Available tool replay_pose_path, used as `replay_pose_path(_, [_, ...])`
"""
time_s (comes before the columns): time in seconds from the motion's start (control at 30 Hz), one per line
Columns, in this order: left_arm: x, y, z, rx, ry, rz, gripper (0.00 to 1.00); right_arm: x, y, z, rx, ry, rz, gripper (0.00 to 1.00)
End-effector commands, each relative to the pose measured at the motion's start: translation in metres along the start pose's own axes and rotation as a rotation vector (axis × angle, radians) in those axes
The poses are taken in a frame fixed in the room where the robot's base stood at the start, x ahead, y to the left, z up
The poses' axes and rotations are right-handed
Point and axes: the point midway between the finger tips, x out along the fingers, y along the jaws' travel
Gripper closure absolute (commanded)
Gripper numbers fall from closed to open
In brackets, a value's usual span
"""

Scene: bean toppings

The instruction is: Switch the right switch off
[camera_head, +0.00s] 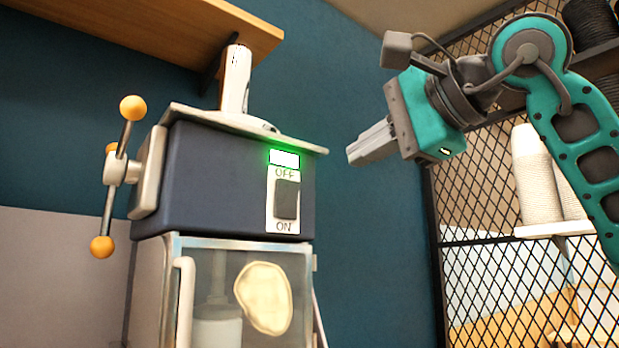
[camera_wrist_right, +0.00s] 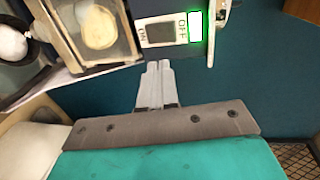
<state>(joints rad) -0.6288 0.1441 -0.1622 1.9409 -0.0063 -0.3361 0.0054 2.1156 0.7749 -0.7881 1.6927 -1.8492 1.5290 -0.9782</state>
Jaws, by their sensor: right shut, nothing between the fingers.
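A dark blue machine (camera_head: 215,185) stands left of centre in the head view. The switch (camera_head: 286,199) is a dark rocker on a white plate marked OFF above and ON below. A light (camera_head: 285,158) above the plate glows green. The switch also shows near the top of the right wrist view (camera_wrist_right: 160,34). My right gripper (camera_head: 352,157) is shut and empty, to the right of the switch and a little higher in the picture, apart from it. Its closed fingers also show in the right wrist view (camera_wrist_right: 158,68). My left gripper is not in view.
A handle with orange knobs (camera_head: 132,108) sticks out on the machine's left side. A wooden shelf (camera_head: 150,25) hangs above. A black mesh rack (camera_head: 480,200) with stacked cups (camera_head: 540,175) stands at the right. The space between machine and gripper is clear.

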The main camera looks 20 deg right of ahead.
Motion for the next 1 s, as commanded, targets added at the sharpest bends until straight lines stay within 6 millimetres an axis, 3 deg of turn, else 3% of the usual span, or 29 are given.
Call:
replay_pose_path(0.17, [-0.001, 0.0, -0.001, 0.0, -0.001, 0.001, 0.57, 0.019, 0.001, 0.001, 0.0, -0.002, 0.005, 1.0])
replay_pose_path(0.63, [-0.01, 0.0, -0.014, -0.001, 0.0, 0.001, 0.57, 0.113, -0.006, 0.001, 0.002, -0.002, 0.004, 1.0])
replay_pose_path(0.8, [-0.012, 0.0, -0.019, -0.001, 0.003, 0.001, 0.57, 0.131, -0.011, 0.001, 0.001, -0.003, 0.002, 1.0])
replay_pose_path(1.0, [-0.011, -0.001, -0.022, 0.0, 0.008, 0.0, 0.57, 0.138, -0.012, 0.0, 0.001, -0.001, 0.001, 1.0])
